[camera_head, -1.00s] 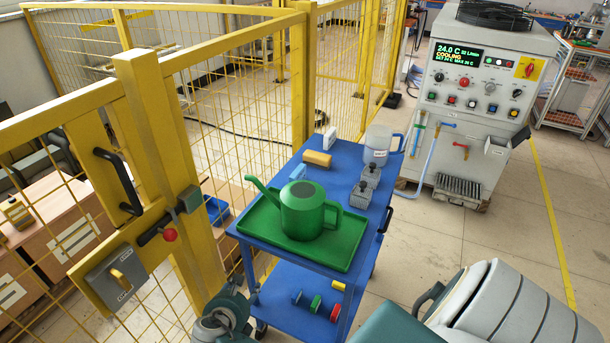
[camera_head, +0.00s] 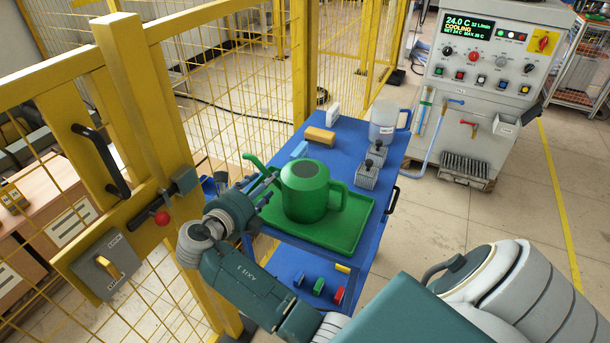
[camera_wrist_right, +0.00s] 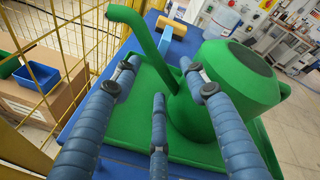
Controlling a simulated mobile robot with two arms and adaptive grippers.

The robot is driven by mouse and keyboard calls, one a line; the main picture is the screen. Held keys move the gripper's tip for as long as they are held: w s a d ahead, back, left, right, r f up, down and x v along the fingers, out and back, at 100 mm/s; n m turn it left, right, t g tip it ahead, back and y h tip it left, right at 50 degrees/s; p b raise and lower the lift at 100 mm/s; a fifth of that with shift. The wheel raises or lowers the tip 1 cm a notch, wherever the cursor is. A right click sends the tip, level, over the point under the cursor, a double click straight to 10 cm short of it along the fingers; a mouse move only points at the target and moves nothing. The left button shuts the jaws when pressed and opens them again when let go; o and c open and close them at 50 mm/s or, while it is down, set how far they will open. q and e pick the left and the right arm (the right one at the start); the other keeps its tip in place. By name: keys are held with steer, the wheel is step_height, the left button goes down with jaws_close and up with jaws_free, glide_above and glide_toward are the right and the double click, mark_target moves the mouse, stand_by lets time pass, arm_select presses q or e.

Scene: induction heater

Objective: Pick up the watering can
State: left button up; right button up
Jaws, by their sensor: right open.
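The green watering can (camera_head: 304,192) stands upright on a green tray (camera_head: 340,238) on the blue cart. Its spout points left and its handle right. My right gripper (camera_head: 266,186) is at the can's left side, by the spout. In the right wrist view, its blue fingers (camera_wrist_right: 160,80) are spread open around the lower spout area of the can (camera_wrist_right: 240,80), with nothing clamped. I cannot tell whether any finger touches the can. In the head view, the gripper hides part of the spout and the tray's left edge. My left gripper is out of view.
The blue cart (camera_head: 345,150) also holds a wooden block (camera_head: 320,136), a clear jug (camera_head: 384,122) and metal weights (camera_head: 367,176) behind the can. A yellow fence post (camera_head: 150,100) stands close on the left. The heater cabinet (camera_head: 485,90) is at the back right.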

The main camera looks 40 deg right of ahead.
steer(key=x, duration=0.4)
steer(key=shift+s+f, duration=0.15)
steer(key=shift+d+f, duration=0.15)
steer(key=shift+d, duration=0.05)
jaws_close()
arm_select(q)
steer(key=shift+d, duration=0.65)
arm_select(e)
steer(key=shift+w+r, duration=0.25)
